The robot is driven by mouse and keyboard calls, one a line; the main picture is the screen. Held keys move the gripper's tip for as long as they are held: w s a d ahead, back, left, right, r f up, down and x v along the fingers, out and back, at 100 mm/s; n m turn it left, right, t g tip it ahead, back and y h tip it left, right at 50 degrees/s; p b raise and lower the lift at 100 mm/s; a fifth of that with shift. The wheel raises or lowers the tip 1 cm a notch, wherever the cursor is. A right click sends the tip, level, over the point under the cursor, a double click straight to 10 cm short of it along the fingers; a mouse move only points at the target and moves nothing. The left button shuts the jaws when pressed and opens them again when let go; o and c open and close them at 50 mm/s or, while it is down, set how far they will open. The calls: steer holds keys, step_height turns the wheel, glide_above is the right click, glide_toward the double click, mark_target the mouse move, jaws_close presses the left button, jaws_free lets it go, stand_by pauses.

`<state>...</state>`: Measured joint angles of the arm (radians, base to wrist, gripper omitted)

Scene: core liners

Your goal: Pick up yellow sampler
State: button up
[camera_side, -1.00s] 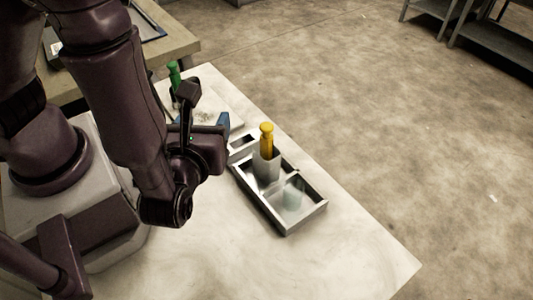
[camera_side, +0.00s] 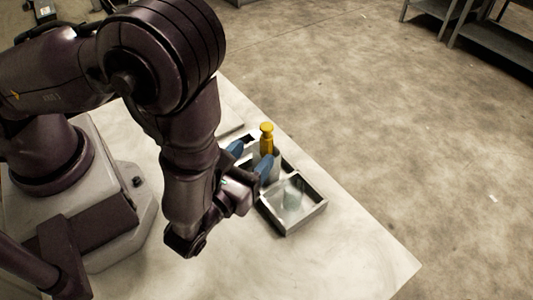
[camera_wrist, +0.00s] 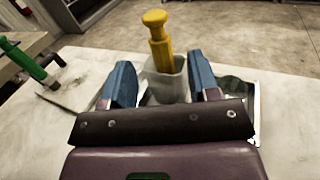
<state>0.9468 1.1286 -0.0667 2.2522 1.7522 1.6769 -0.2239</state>
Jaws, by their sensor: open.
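The yellow sampler (camera_side: 266,138) stands upright in a pale, translucent cup, with its round knob and upper shaft showing above the rim. It also shows in the wrist view (camera_wrist: 158,42), ahead of my gripper and roughly centred between the fingers. The cup (camera_wrist: 168,84) hides its lower part. My gripper (camera_side: 251,160) is open, with its blue fingers on either side of the cup in the picture. In the wrist view my gripper (camera_wrist: 162,82) holds nothing. I cannot tell whether the fingers touch the cup.
The cup stands in a grey metal tray (camera_side: 291,231), which also holds a second clear container (camera_side: 291,196). A green-handled tool (camera_wrist: 24,62) stands at the left in the wrist view. The white table is bare to the right and front of the tray.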

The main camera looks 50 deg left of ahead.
mark_target(263, 143)
steer(key=shift+x, duration=2.85)
jaws_close()
